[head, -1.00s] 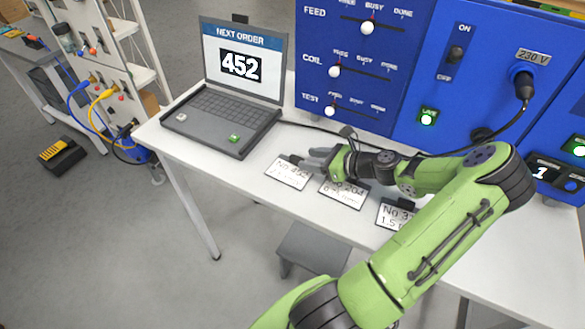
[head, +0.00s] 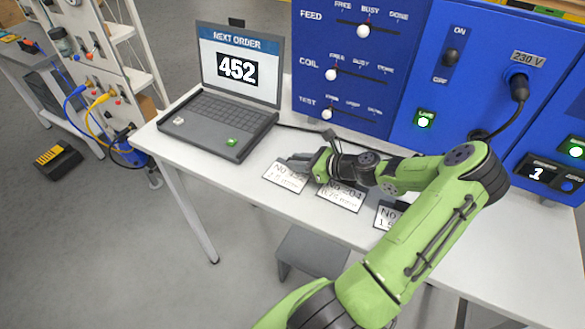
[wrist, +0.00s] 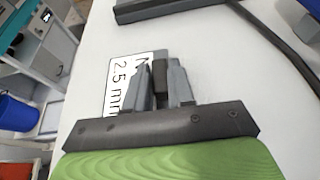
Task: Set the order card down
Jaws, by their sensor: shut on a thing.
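The order card (head: 284,178), white with a dark border and lettering beginning "No", lies at or just above the bench top in front of the laptop; I cannot tell if it touches. In the wrist view the card (wrist: 118,88) shows "2.5 mm" left of my fingers. My gripper (head: 298,160) is low over the card's back edge. In the wrist view my gripper (wrist: 160,72) is shut on a small dark block, which seems to be the card's grip. The fingers hide part of the card.
A second card (head: 341,197) lies just right, under my wrist, and a third card (head: 385,216) lies farther right. The laptop (head: 225,95) shows 452. A black cable (head: 310,129) runs behind my gripper. Blue panels (head: 350,75) stand at the back. The bench's front edge is close.

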